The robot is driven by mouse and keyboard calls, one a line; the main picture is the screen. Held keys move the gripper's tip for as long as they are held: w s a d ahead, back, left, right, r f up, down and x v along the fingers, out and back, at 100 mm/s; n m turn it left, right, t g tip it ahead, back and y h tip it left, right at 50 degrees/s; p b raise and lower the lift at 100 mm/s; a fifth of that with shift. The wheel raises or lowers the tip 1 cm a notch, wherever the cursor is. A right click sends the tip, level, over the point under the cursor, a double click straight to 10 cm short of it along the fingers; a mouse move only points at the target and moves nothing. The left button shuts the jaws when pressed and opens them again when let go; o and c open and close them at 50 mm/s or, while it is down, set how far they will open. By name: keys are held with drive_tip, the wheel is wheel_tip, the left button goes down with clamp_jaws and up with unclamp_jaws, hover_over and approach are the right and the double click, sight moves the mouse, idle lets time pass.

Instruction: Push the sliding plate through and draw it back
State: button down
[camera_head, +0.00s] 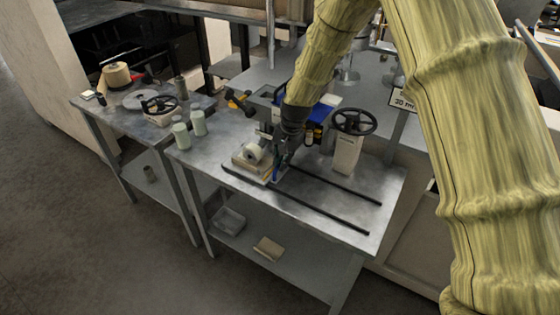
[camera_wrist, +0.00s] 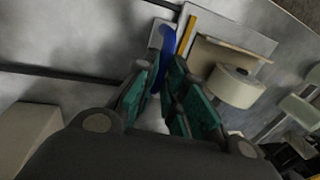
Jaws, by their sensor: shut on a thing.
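The sliding plate (camera_head: 267,181) is at the left end of two dark rails (camera_head: 325,212) on the metal table. It carries a pale block (camera_head: 243,163) with a white roll (camera_head: 254,153) on it. In the wrist view, the plate (camera_wrist: 235,32) is grey with a yellow strip, and the roll (camera_wrist: 236,86) is to the right. My gripper (camera_head: 277,166) is low over the plate, beside the roll, shut on the blue handle (camera_wrist: 166,45). In the wrist view, the green fingers of my gripper (camera_wrist: 163,88) lie on both sides of the handle, hiding its lower part.
A cream pedestal (camera_head: 346,155) with a black handwheel (camera_head: 353,121) stands behind the rails. Two pale green cylinders (camera_head: 198,122) stand at the table's left end. The tabletop along the rails to the right is clear. A second table (camera_head: 100,112) stands at left.

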drive_tip(key=shift+r, duration=0.1)
drive_tip(key=c, duration=1.5)
unclamp_jaws()
drive_tip(key=r, duration=0.4)
drive_tip(key=s+d+r, duration=0.1)
drive_tip(key=r, duration=0.2)
drive_tip(key=d+r, duration=0.1)
drive_tip(key=r, duration=0.3)
drive_tip(key=shift+s+r, duration=0.15)
drive_tip(key=shift+r, duration=0.2)
